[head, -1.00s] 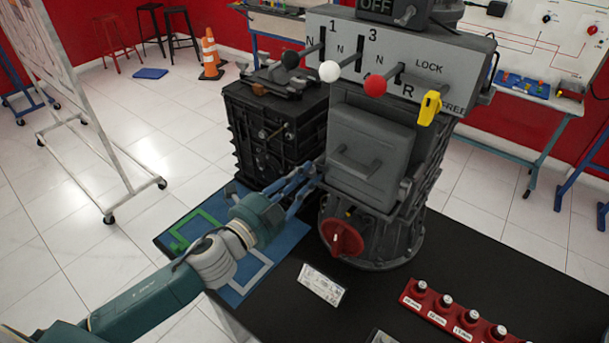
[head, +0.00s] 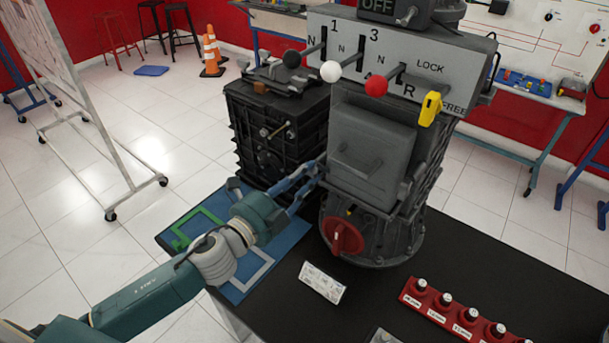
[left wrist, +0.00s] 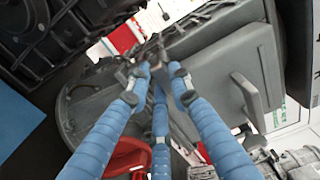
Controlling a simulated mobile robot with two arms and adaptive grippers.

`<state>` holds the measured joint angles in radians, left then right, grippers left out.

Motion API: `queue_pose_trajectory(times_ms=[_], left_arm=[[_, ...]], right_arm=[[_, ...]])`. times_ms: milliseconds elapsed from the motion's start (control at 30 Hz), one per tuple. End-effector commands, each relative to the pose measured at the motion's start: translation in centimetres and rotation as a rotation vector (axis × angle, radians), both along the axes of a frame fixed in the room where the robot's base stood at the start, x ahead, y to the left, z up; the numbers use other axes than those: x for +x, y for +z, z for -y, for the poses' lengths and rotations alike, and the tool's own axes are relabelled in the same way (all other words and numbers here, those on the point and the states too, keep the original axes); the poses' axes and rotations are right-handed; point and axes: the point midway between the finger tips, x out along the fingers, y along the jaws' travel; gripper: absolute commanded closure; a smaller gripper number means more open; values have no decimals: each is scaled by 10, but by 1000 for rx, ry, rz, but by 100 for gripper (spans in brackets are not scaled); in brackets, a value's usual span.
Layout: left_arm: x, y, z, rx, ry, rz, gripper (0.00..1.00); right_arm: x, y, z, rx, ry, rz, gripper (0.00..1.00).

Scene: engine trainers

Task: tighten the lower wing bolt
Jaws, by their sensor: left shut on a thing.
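The grey engine trainer (head: 372,158) stands on the black table, with a red knob (head: 342,236) low on its front. My left gripper (head: 318,168) reaches in from the left, its blue fingers at the trainer's left side, just left of the grey box with a handle. In the left wrist view the left gripper (left wrist: 156,76) has its fingertips drawn together on a small grey part, which I take to be the lower wing bolt. The fingers cover most of it, and its turn angle cannot be told. In the head view the bolt is hidden. My right gripper is not in view.
A black ribbed block (head: 275,135) stands close left of the trainer. Levers with black, white and red knobs (head: 376,87) stick out above. A white label card (head: 322,282) and a red rack of bottles (head: 462,318) lie in front. The table between them is clear.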

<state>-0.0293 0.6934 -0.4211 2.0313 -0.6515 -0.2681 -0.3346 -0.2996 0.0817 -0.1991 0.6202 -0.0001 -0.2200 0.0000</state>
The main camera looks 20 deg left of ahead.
Motion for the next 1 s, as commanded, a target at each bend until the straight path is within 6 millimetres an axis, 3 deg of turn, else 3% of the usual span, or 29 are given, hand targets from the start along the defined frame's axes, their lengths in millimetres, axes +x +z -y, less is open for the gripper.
queue_pose_trajectory(times_ms=[67, 100, 167, 567, 1000], left_arm=[[0, -1, 0, 4, -1, -1, 100], [0, -1, 0, 4, -1, -1, 72], [0, -1, 0, 4, 0, -1, 60], [-5, -1, -2, 1, 1, -2, 60], [-75, -2, -27, -2, 2, -5, 60]], right_arm=[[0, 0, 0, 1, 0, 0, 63], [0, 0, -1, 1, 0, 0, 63], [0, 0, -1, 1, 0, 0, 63], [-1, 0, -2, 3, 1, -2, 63], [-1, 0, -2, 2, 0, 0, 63]])
